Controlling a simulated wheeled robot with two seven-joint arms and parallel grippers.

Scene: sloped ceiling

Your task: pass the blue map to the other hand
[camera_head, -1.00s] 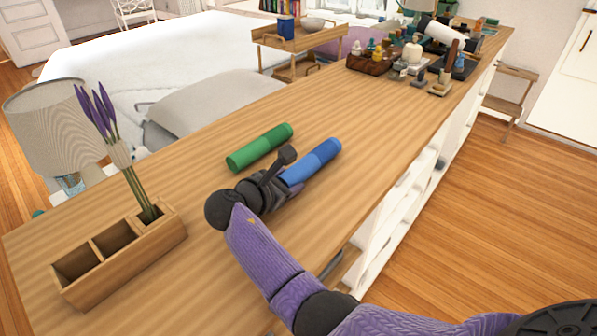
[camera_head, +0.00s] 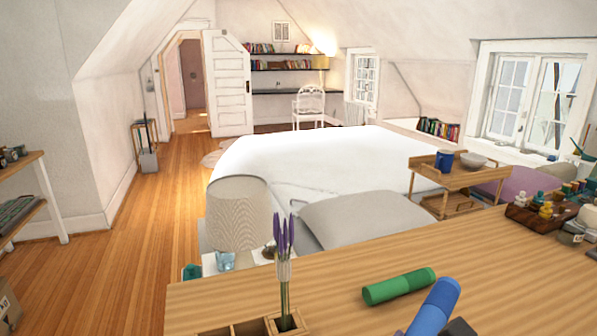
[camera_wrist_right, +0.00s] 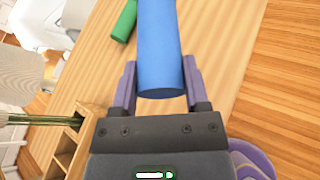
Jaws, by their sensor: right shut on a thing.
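The blue map (camera_head: 436,305) is a rolled blue tube at the bottom of the head view, tilted and in front of the green roll. In the right wrist view the blue map (camera_wrist_right: 160,48) runs up from between the two purple fingers of my right gripper (camera_wrist_right: 160,84), which is shut on it near one end. In the head view my right gripper is mostly below the frame, with only a dark bit at the lower edge. My left gripper is not in view.
A green roll (camera_head: 399,286) lies on the wooden counter (camera_head: 330,290). A wooden box with purple flowers (camera_head: 284,250) stands at the counter's left end. A lamp (camera_head: 237,214) and a bed (camera_head: 300,165) are behind. Small items crowd the far right.

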